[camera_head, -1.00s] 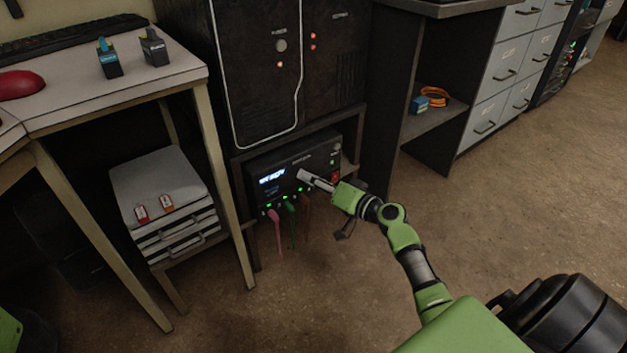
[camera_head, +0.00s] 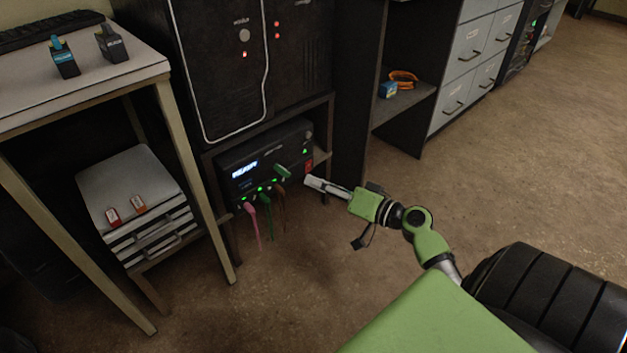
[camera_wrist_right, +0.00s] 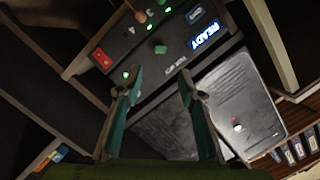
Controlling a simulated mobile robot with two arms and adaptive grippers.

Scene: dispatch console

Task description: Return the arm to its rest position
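My right arm (camera_head: 428,240) comes in from the lower right. Its gripper (camera_head: 308,183) points left towards the black console box (camera_head: 290,143), just off the box's lower right corner. In the right wrist view, the two fingers (camera_wrist_right: 160,76) are apart with nothing between them. A green plug-like piece (camera_head: 283,172) stands out from the box's front; it also shows beyond the fingertips in the wrist view (camera_wrist_right: 160,48). The box has a lit display (camera_head: 245,170), which reads READY in the wrist view. My left gripper is not in view.
Pink, green and brown cables (camera_head: 252,225) hang from the box's lower edge. A black cabinet (camera_head: 215,60) stands above it. A desk (camera_head: 100,75) and a stack of grey cases (camera_head: 130,185) are on the left. The floor (camera_head: 500,160) on the right is clear.

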